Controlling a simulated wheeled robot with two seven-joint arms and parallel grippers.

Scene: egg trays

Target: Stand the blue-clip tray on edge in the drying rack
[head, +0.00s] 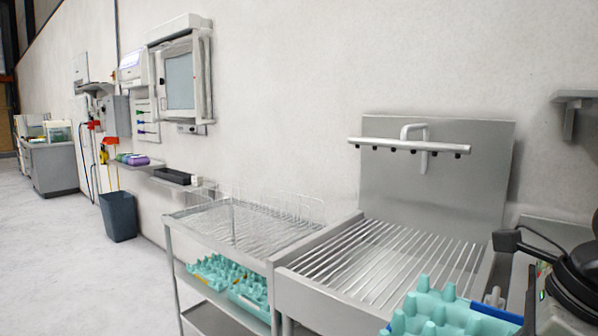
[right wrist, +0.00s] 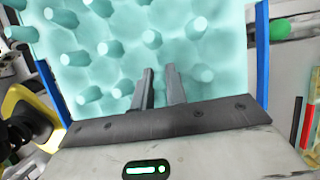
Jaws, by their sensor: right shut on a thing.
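The blue-clip tray (head: 438,308) is a teal egg tray with blue clips, at the bottom right of the head view and partly cut off. In the right wrist view the tray (right wrist: 110,50) fills the upper picture, with a blue strip at each side. My right gripper (right wrist: 160,85) is shut on the tray's near edge; its fingers lie against the studded face. The drying rack (head: 250,222) is a wire rack with upright loops on a metal cart, left of centre in the head view. It holds no tray. My left gripper is out of view.
A steel sink with a slatted top (head: 375,258) stands between the rack and the held tray. Its backsplash (head: 440,185) carries a spray bar (head: 408,146). More teal trays (head: 215,270) lie on the cart's shelf below the rack. A grey bin (head: 118,216) stands farther left.

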